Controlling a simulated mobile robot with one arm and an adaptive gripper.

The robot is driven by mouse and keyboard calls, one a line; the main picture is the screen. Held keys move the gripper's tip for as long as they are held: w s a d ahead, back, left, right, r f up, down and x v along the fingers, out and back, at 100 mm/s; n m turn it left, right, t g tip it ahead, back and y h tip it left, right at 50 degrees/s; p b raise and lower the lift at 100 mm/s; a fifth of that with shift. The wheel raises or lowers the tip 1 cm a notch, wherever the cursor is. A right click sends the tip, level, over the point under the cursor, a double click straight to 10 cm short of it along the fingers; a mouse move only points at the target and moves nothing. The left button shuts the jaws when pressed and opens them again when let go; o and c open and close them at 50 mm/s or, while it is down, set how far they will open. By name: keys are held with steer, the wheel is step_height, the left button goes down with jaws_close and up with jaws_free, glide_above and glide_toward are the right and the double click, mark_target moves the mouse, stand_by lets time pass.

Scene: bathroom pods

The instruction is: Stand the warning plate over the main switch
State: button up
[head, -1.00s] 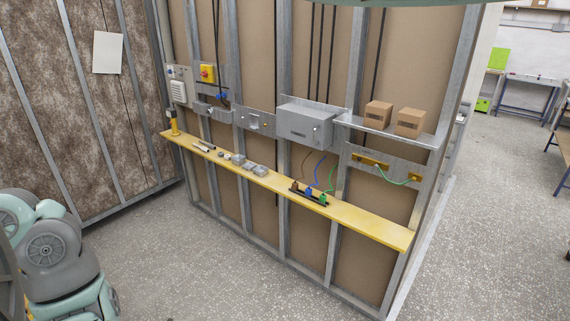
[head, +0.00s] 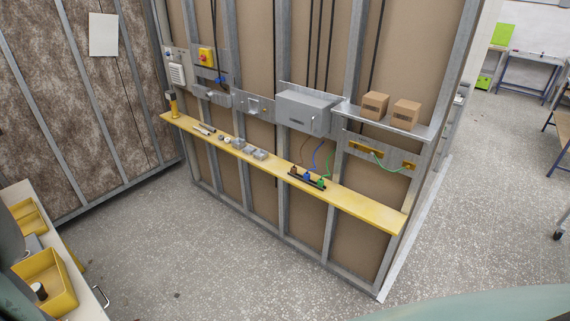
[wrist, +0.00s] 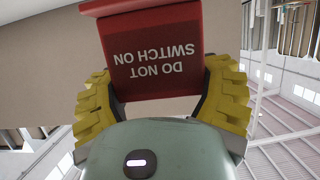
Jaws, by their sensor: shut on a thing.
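The red warning plate (wrist: 158,75) fills the top middle of the wrist view. Its lettering, "DO NOT SWITCH ON", appears upside down there. My gripper (wrist: 165,95) is shut on the plate, with a yellow ribbed finger on each side. The gripper and plate do not show in the head view. A yellow switch box with a red knob (head: 206,57), which looks like the main switch, is mounted at the upper left of the stud wall. I see no plate at it.
A yellow ledge (head: 350,203) runs along the wall with small parts and connectors on it. A grey box (head: 305,112) and a shelf with two cartons (head: 375,105) stand out above it. A bench with yellow bins (head: 45,280) is at lower left. The floor between is clear.

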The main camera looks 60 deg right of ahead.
steer(key=f+p, duration=0.1)
steer(key=p, duration=0.1)
steer(key=a+f+p, duration=0.1)
steer(key=shift+a+f+p, duration=0.2)
steer(key=shift+f+p, duration=0.2)
steer(key=shift+f, duration=0.4)
steer(key=shift+f+b, duration=0.2)
steer(key=shift+b, duration=0.1)
steer(key=o, duration=1.1)
steer(key=shift+d+r, duration=0.1)
